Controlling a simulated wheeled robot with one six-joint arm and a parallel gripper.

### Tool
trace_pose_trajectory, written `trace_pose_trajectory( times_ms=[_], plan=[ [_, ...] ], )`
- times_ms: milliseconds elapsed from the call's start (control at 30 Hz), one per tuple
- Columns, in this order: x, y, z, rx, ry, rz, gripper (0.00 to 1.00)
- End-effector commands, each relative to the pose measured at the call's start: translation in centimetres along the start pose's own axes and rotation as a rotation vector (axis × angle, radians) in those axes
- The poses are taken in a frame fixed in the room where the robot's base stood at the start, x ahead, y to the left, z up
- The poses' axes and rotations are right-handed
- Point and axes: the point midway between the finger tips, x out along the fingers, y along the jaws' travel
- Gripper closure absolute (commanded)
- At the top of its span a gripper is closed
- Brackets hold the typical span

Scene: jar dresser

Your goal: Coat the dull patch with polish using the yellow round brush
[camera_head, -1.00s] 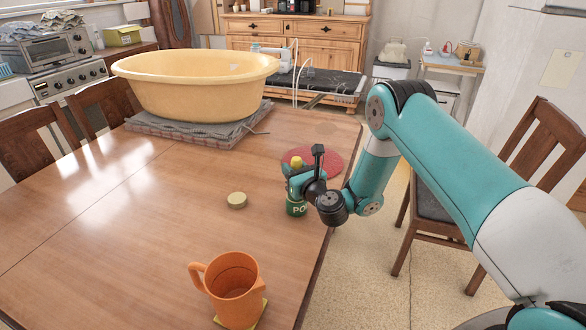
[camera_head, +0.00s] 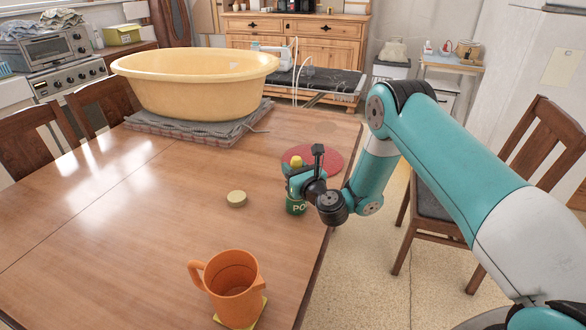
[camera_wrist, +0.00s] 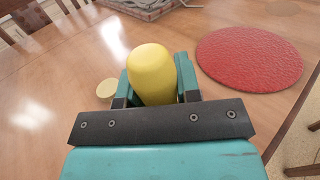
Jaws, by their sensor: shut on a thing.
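My gripper (camera_head: 295,178) is shut on the yellow round brush (camera_head: 296,161). The brush's rounded yellow handle (camera_wrist: 152,72) stands up between the two fingers in the wrist view. Directly below is a green polish jar (camera_head: 296,208) near the table's right edge. The brush's lower end is hidden by my gripper and the jar, so I cannot tell how deep it sits. A faint dull patch (camera_head: 329,129) lies on the wood near the far right corner of the table. It also shows at the top of the wrist view (camera_wrist: 283,8).
A round red mat (camera_head: 325,157) lies just behind the jar. A round lid (camera_head: 237,199) lies left of it. An orange mug (camera_head: 236,288) stands at the front, and a big yellow tub (camera_head: 195,88) on folded cloth stands at the back left. The table's middle is clear.

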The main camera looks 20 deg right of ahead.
Motion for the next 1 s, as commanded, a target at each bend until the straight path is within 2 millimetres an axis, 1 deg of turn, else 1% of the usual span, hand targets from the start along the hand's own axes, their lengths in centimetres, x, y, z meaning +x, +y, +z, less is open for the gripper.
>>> trace_pose_trajectory(
  times_ms=[633, 1000],
  plan=[
    [0.0, -0.02, -0.84, 0.0, 0.0, 0.0, 0.93],
    [0.0, -0.02, -0.81, 0.0, 0.0, 0.0, 0.93]
  ],
)
